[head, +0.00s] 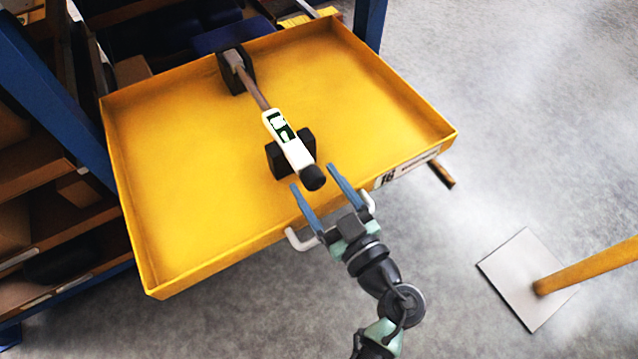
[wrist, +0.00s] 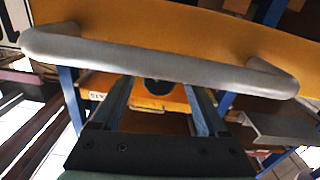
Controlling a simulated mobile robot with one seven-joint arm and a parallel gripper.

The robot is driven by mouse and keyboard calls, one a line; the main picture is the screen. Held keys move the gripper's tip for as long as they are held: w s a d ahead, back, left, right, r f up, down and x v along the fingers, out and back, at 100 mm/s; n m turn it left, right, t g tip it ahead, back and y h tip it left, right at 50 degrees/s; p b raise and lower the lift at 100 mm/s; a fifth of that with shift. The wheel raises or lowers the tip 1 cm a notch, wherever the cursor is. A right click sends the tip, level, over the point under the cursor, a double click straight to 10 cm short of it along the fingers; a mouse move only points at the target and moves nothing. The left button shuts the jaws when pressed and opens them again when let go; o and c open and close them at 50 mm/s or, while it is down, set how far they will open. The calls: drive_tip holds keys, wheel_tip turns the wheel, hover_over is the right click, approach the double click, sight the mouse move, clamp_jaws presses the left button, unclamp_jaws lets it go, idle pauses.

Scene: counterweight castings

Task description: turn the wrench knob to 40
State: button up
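The wrench (head: 257,90) lies in the yellow drawer tray, resting on two black cradles. Its pale body has a green-and-white display (head: 279,126), whose reading is too small to make out. The dark knob (head: 313,179) is at its near end. My gripper (head: 312,176) is open, its two blue fingers spread, and in the head view the knob appears between the fingertips. Contact or depth gap cannot be told. In the wrist view the fingers (wrist: 158,96) flank a dark round shape (wrist: 158,89), apparently the knob end. The grey handle hides the fingertips there.
The yellow tray (head: 180,200) has low raised walls and a bare floor around the wrench. Its grey handle (head: 300,241) is close to my gripper and crosses the wrist view (wrist: 150,62). Blue-framed shelving (head: 45,90) stands left; a yellow post on a plate (head: 520,275) stands right.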

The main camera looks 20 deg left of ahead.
clamp_jaws()
drive_tip(key=shift+r+n+p, duration=0.15)
drive_tip(key=shift+n+p, duration=0.55)
drive_tip(key=shift+p, duration=0.1)
drive_tip(key=shift+n+p, duration=0.45)
drive_tip(key=shift+n, duration=0.45)
drive_tip(key=shift+o, duration=0.3)
unclamp_jaws()
drive_tip(key=p+v, duration=0.2)
drive_tip(key=v, duration=1.1)
